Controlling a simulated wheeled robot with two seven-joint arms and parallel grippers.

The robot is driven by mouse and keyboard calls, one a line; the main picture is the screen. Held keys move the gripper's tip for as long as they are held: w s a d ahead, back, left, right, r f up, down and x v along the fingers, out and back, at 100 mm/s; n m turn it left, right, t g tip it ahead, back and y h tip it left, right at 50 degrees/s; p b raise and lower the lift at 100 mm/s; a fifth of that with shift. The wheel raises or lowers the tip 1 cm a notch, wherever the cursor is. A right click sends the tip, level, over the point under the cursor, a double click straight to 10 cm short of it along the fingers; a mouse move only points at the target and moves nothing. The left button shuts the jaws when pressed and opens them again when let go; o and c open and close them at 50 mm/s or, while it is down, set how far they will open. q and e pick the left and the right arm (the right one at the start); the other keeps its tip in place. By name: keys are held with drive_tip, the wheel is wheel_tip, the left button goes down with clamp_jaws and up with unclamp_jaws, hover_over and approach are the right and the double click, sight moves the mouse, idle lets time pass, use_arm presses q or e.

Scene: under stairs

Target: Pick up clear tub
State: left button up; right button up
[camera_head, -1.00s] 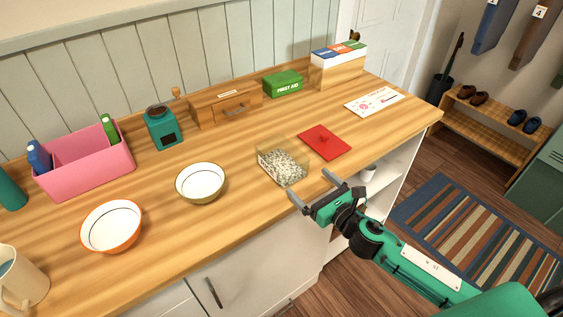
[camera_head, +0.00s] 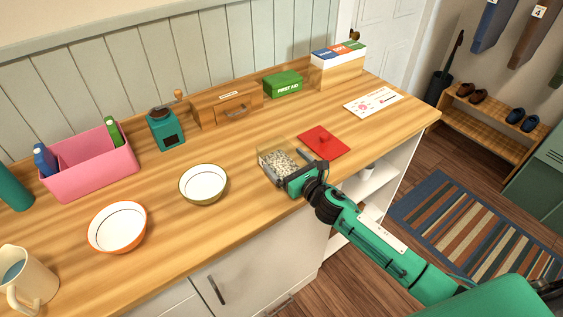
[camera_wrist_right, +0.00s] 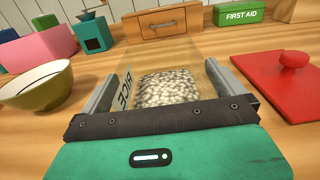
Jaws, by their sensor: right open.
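The clear tub (camera_head: 276,158) stands on the wooden counter, with pale speckled grains inside. In the right wrist view the tub (camera_wrist_right: 167,85) shows "RICE" lettering on its left wall and lies between my two fingers. My right gripper (camera_head: 290,173) is open at the tub's near side, one finger on each side of it. Whether the fingers touch the walls I cannot tell. The gripper body hides the tub's near lower part. My left gripper is not in view.
A red lid with a knob (camera_head: 323,142) lies just right of the tub. A green-rimmed bowl (camera_head: 203,184) and an orange-rimmed bowl (camera_head: 118,227) stand to the left. A wooden drawer box (camera_head: 226,104) and a green first aid box (camera_head: 283,84) stand behind.

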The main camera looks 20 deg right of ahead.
drive_tip(key=shift+w+a, duration=0.1)
drive_tip(key=shift+w, duration=0.1)
drive_tip(key=c, duration=0.8)
drive_tip(key=shift+r, duration=0.1)
wheel_tip(320, 180, up, 20)
drive_tip(key=p, duration=0.1)
idle(0.9)
